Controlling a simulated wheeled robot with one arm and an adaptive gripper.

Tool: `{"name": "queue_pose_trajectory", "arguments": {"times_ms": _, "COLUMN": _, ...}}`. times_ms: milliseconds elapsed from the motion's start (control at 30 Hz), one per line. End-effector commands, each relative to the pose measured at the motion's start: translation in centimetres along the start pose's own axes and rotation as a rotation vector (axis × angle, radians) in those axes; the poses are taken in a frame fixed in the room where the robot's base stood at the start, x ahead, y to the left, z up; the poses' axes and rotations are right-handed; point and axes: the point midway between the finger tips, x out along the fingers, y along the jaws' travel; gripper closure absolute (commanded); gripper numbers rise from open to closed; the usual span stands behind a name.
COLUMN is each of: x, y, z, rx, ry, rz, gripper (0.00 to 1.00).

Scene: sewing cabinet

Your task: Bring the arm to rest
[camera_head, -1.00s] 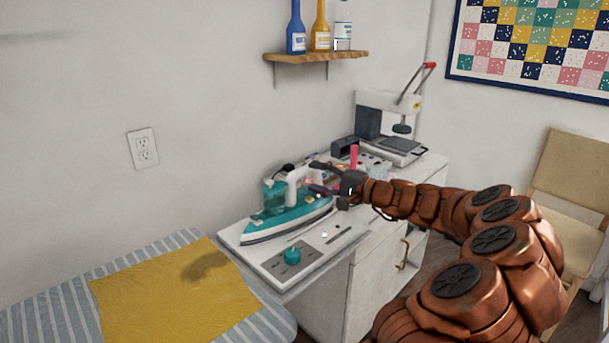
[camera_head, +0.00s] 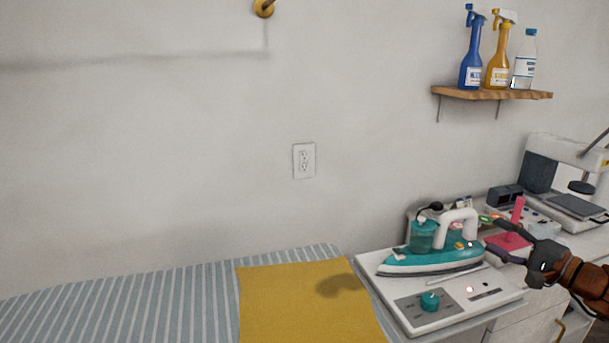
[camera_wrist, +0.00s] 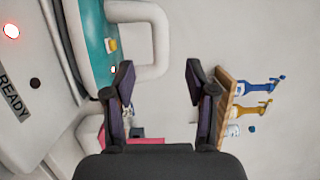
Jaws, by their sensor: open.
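My gripper (camera_head: 500,240) is at the right of the head view, beside the handle side of the teal and white iron (camera_head: 432,250). It is open, and nothing shows between its fingers in the wrist view (camera_wrist: 157,85). The iron rests on a white station (camera_head: 420,318) with a teal knob (camera_head: 430,301). In the wrist view the iron's white handle (camera_wrist: 150,35) is just beyond the left finger, and a lit red light (camera_wrist: 11,31) and the word READY show on the station. Whether finger and handle touch is unclear.
A yellow cloth (camera_head: 300,310) lies on the striped ironing board (camera_head: 130,305). Behind my gripper, a press machine (camera_head: 560,165) and small items crowd the cabinet top. A wall shelf (camera_head: 490,94) holds several bottles. The space above the board is free.

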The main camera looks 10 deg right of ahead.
Motion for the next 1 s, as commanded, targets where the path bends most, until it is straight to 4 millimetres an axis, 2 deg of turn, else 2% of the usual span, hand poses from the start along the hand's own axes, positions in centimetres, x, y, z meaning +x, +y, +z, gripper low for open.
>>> {"name": "queue_pose_trajectory", "arguments": {"times_ms": 67, "x": 0.0, "y": 0.0, "z": 0.0, "rx": 0.000, "ry": 0.000, "rz": 0.000, "gripper": 0.44}}
{"name": "queue_pose_trajectory", "arguments": {"times_ms": 167, "x": 2.5, "y": -1.2, "z": 3.4, "rx": -0.020, "ry": -0.087, "rz": 0.037, "gripper": 0.44}}
{"name": "queue_pose_trajectory", "arguments": {"times_ms": 367, "x": 7.3, "y": -2.8, "z": 12.9, "rx": -0.085, "ry": -0.314, "rz": 0.157, "gripper": 0.44}}
{"name": "queue_pose_trajectory", "arguments": {"times_ms": 400, "x": 8.0, "y": -3.0, "z": 15.1, "rx": -0.099, "ry": -0.361, "rz": 0.185, "gripper": 0.44}}
{"name": "queue_pose_trajectory", "arguments": {"times_ms": 533, "x": 9.4, "y": -3.1, "z": 22.0, "rx": -0.152, "ry": -0.513, "rz": 0.289, "gripper": 0.44}}
{"name": "queue_pose_trajectory", "arguments": {"times_ms": 667, "x": 9.3, "y": -2.7, "z": 29.0, "rx": -0.221, "ry": -0.664, "rz": 0.416, "gripper": 0.44}}
{"name": "queue_pose_trajectory", "arguments": {"times_ms": 700, "x": 9.0, "y": -2.4, "z": 31.1, "rx": -0.242, "ry": -0.709, "rz": 0.458, "gripper": 0.44}}
{"name": "queue_pose_trajectory", "arguments": {"times_ms": 800, "x": 7.6, "y": -1.7, "z": 35.4, "rx": -0.304, "ry": -0.806, "rz": 0.566, "gripper": 0.44}}
{"name": "queue_pose_trajectory", "arguments": {"times_ms": 900, "x": 5.5, "y": -0.8, "z": 39.1, "rx": -0.366, "ry": -0.892, "rz": 0.679, "gripper": 0.44}}
{"name": "queue_pose_trajectory", "arguments": {"times_ms": 1000, "x": 3.0, "y": 0.2, "z": 41.8, "rx": -0.432, "ry": -0.961, "rz": 0.795, "gripper": 0.44}}
